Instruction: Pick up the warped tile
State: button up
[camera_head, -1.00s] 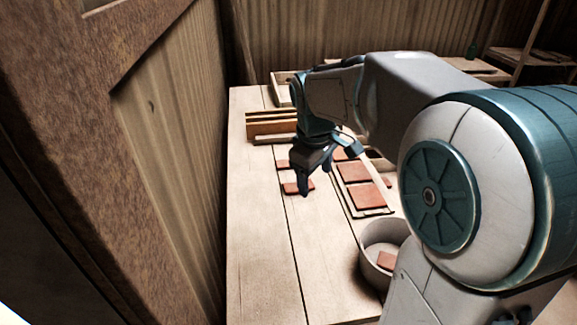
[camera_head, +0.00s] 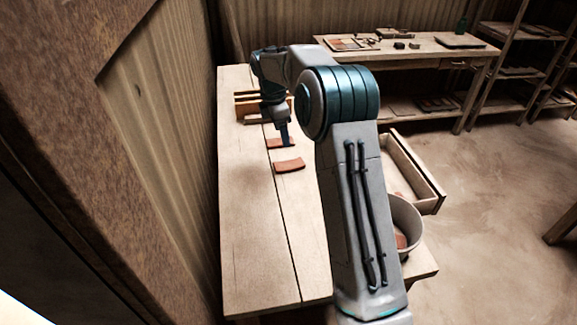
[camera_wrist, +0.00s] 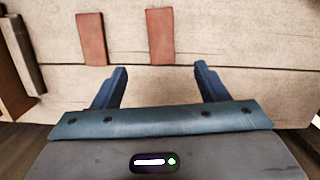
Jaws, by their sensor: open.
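Two reddish-brown tiles lie on the wooden table, one behind the other. The nearer tile (camera_head: 289,165) looks bowed, with a curved edge; it fits the warped tile. The farther tile (camera_head: 275,143) is partly hidden behind my gripper (camera_head: 284,136). In the wrist view the nearer tile (camera_wrist: 160,36) lies ahead of the gap between my fingertips, and the farther tile (camera_wrist: 91,39) lies to the left. My gripper (camera_wrist: 158,75) is open and empty, with its fingers apart on either side of the nearer tile's line. I cannot tell its height above the table.
A wooden rack (camera_head: 245,106) stands at the table's back. A round bin (camera_head: 407,212) with a tile inside is at the right, beside an open drawer-like tray (camera_head: 432,188). A wall runs along the left. The table's front (camera_head: 255,255) is clear.

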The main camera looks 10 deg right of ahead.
aim_at(288, 164)
jog(key=f, duration=0.4)
jog(key=d+f, duration=0.1)
jog(key=f, duration=0.3)
jog(key=d+f+p, duration=0.1)
jog(key=f, duration=0.3)
jog(key=shift+f, duration=0.1)
jog(key=c, duration=1.1)
